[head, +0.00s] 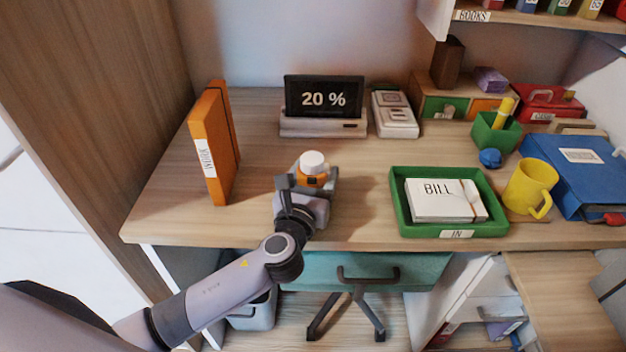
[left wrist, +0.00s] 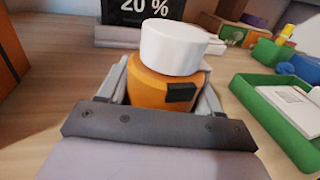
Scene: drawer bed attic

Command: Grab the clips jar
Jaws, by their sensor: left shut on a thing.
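The jar (head: 312,178) is orange with a white lid and stands upright near the middle of the desk, in front of the "20 %" display. In the left wrist view the jar (left wrist: 162,90) fills the middle, with a dark patch on its side; no clips can be made out. My left gripper (head: 313,184) is shut on the jar, its fingers on either side of the orange body. The jar's lower part is hidden by the gripper. My right gripper is not in view.
An orange "WORK" binder (head: 207,150) stands to the left. A green "IN" tray (head: 397,215) with BILL papers lies to the right, beside a yellow mug (head: 528,185). The display (head: 323,100) is behind. A teal drawer (head: 420,270) with a dark handle is below the desk edge.

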